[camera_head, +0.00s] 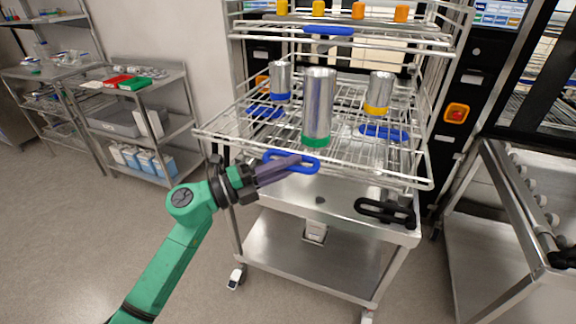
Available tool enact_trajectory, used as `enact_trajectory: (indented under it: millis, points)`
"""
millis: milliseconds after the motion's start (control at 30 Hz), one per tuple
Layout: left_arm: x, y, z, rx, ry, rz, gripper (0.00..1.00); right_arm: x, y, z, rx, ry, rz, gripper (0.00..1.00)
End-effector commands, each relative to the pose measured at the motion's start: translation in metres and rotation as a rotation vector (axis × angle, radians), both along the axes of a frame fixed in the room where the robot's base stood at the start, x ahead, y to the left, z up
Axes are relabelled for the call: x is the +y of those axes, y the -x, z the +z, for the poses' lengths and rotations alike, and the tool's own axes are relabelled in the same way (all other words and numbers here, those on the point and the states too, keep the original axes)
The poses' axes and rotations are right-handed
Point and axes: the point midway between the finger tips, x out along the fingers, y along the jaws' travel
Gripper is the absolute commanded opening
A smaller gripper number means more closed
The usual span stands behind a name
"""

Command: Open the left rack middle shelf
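The rack's middle shelf (385,168) is a wire shelf that sticks out toward me over a steel cart. A blue handle (306,170) is at its front edge. Metal cylinders stand on the shelf: a tall one with a green base (318,105), one with a blue base (280,80) and one with a yellow base (379,92). My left gripper (295,160) comes in from the lower left. My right gripper is not in view.
An upper wire shelf (345,42) with orange-based items is above. The steel cart (320,255) with a black handle (385,211) is below. Another cart (500,225) stands at the right. Shelving carts (140,100) stand at the left. The floor at front left is clear.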

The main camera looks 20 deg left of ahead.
Motion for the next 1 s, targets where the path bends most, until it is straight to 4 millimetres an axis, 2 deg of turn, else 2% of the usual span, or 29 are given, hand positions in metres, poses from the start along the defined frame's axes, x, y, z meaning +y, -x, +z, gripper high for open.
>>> enact_trajectory:
  millis: [33, 67, 567, 767, 1000]
  points:
    - [-0.001, 0.000, -0.002, 0.003, -0.002, -0.002, 0.27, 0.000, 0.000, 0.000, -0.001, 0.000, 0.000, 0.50]
    - [-0.001, 0.000, -0.002, 0.003, -0.002, -0.002, 0.32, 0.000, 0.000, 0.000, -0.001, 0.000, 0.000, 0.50]
    - [0.004, 0.003, -0.003, 0.001, 0.000, 0.001, 0.32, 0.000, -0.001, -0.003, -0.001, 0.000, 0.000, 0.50]
    - [0.027, 0.023, -0.011, 0.004, -0.003, 0.002, 0.32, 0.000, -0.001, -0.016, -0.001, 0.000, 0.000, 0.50]
    - [0.070, 0.060, -0.020, 0.005, -0.003, 0.002, 0.32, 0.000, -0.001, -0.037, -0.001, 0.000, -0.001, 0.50]
